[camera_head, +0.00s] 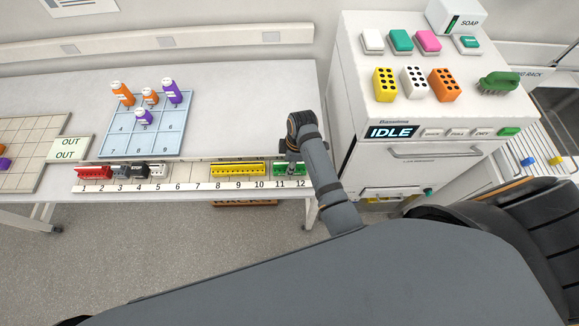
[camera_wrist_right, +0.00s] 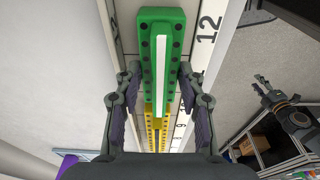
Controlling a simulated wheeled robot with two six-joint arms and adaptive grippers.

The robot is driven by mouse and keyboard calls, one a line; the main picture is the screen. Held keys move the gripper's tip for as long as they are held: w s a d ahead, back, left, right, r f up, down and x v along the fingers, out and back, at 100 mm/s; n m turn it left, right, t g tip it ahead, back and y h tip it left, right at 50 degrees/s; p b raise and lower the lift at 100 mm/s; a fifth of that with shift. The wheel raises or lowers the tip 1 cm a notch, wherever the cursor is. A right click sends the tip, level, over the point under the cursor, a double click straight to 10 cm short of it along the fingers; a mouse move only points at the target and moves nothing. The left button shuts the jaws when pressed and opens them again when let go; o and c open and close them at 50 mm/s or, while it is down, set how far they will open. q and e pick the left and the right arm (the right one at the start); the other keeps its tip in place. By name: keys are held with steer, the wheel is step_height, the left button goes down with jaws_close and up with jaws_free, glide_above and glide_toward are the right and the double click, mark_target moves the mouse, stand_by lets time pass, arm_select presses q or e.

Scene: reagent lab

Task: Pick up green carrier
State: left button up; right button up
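The green carrier (camera_head: 289,169) sits in the rack strip at the labels 11 and 12, at the right end of the table's front edge. In the right wrist view the green carrier (camera_wrist_right: 161,60) is a long block with a pale strip and dark holes. My right gripper (camera_head: 291,153) is over it, pointing down. In the wrist view its fingers (camera_wrist_right: 159,100) are apart, one on each side of the carrier, with no clear contact. Part of the carrier is hidden by the gripper in the head view. A dark gripper, apparently my left one (camera_wrist_right: 276,98), shows at the wrist view's right; its opening is unclear.
A yellow carrier (camera_head: 238,169) lies in the strip beside the green one, at 8 to 10. Red (camera_head: 94,172) and dark carriers stand further left. A blue tray (camera_head: 165,140) with several bottles is behind. The white machine (camera_head: 430,90) stands close on the right.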

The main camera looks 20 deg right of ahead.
steer(key=c, duration=0.5)
steer(key=shift+c, duration=0.2)
steer(key=shift+r, duration=0.2)
step_height(320, 180, up, 2)
steer(key=shift+r, duration=0.2)
steer(key=s+d+r, duration=0.7)
steer(key=s+r, duration=0.3)
steer(key=s, duration=0.1)
steer(key=shift+s+d, duration=0.25)
steer(key=shift+s, duration=0.15)
